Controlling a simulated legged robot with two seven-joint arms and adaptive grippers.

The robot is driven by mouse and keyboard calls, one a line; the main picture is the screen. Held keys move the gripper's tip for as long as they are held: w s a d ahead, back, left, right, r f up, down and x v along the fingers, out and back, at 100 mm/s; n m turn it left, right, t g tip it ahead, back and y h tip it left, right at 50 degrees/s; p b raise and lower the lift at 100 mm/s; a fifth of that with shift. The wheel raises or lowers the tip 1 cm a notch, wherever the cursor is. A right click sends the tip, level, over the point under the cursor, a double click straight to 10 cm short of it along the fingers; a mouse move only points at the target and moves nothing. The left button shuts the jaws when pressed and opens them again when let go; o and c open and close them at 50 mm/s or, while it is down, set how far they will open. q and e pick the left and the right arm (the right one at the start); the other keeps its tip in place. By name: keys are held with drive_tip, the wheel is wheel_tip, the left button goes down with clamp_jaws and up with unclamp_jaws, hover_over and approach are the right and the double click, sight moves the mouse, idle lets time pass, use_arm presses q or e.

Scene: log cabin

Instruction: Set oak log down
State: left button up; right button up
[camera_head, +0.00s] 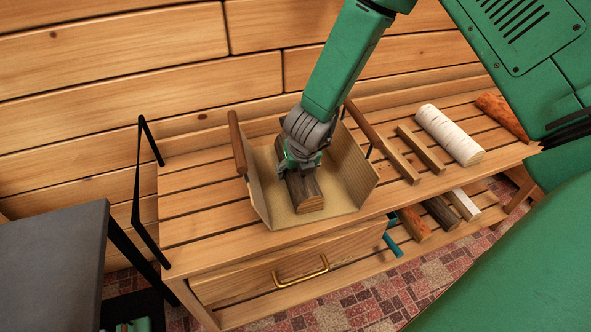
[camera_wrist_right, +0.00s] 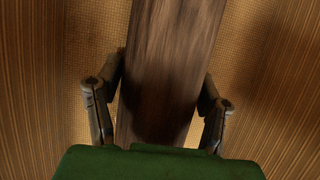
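The oak log (camera_head: 309,196) is dark brown with a pale cut end and lies lengthwise inside an open tan carrier (camera_head: 361,181) with wooden handles. My right gripper (camera_head: 299,165) reaches down into the carrier over the log's far part and hides it there. In the right wrist view the log (camera_wrist_right: 165,70) runs between the two fingers of my right gripper (camera_wrist_right: 162,85), which lean in against its sides. The log appears to be at the carrier's floor; whether it bears fully on it is hard to tell. My left gripper is not in view.
The carrier stands on a slatted wooden bench (camera_head: 190,205) with a drawer (camera_head: 300,268). A white birch log (camera_head: 448,134) and an orange-brown piece (camera_head: 500,115) lie at the right. Several logs (camera_head: 440,212) lie on the lower shelf. A dark table (camera_head: 50,255) is at left.

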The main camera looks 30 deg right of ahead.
drive_tip(key=shift+d+f, duration=0.1)
drive_tip(key=shift+d, duration=0.15)
drive_tip(key=shift+a+r, duration=0.25)
drive_tip(key=p+v, duration=0.4)
drive_tip(key=v, duration=0.7)
drive_tip(key=shift+s+r+p, duration=0.1)
drive_tip(key=shift+r+p, duration=0.05)
drive_tip(key=shift+p, duration=0.2)
drive_tip(key=shift+s+r, duration=0.1)
drive_tip(key=shift+r, duration=0.1)
drive_tip(key=shift+a+r, duration=0.1)
drive_tip(key=shift+a, duration=0.15)
drive_tip(key=shift+d, duration=0.2)
